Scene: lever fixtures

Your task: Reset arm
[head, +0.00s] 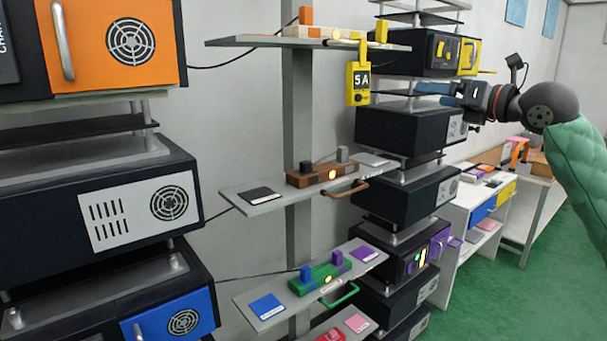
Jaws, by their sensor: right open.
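My right gripper (432,93) reaches in from the right at upper centre, its fingers pointing left in front of the dark stacked units, open and with nothing seen between them. My left gripper is out of view. A green fixture (318,280) with a blue and a purple lever sits on the shelf below.
Black units stand at left, one with an orange door (115,45) and one with a blue door (170,317). A dark unit stack (405,130) stands right of the shelves. A white cabinet (480,220) stands further right. Green floor (520,300) is clear at lower right.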

